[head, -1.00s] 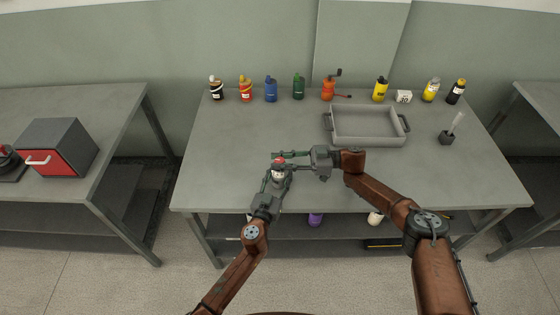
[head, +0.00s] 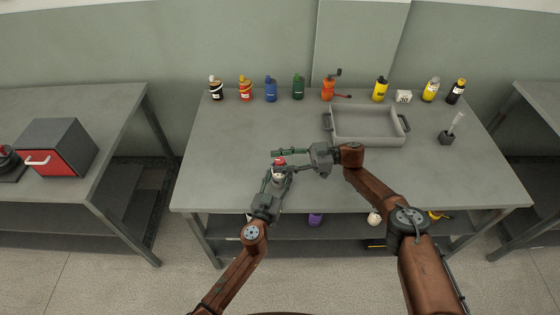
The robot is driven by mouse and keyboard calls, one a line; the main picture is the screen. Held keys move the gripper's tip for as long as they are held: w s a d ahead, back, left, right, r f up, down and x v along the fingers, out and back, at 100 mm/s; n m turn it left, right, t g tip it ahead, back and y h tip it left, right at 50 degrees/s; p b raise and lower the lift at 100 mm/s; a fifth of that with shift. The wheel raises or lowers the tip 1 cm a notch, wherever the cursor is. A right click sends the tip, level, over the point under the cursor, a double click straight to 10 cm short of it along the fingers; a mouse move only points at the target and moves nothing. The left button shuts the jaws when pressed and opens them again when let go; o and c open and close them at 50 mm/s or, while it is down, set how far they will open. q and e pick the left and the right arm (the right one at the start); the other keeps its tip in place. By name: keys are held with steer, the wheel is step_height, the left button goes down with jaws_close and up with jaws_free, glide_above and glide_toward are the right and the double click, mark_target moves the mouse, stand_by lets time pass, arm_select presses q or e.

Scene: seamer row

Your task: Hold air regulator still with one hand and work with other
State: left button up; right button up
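The air regulator (head: 278,175) is a small pale body with a red knob on top, near the front edge of the middle table. My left gripper (head: 277,180) comes from the front, with a finger on each side of the regulator's body, and appears closed on it. My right gripper (head: 279,159) comes from the right at knob height. Its green fingers are spread apart, one behind the red knob and one near its front right. Whether a finger touches the knob is too small to tell.
A grey tray (head: 368,141) stands at the back right. Several bottles, including a blue one (head: 271,90), and an orange grinder-like item (head: 328,90) line the back edge. A dark holder (head: 446,138) stands at the right. The table's left part is clear.

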steer(key=d, duration=0.7)
steer(key=shift+w+d, duration=0.2)
steer(key=shift+w, duration=0.25)
stand_by(0.4)
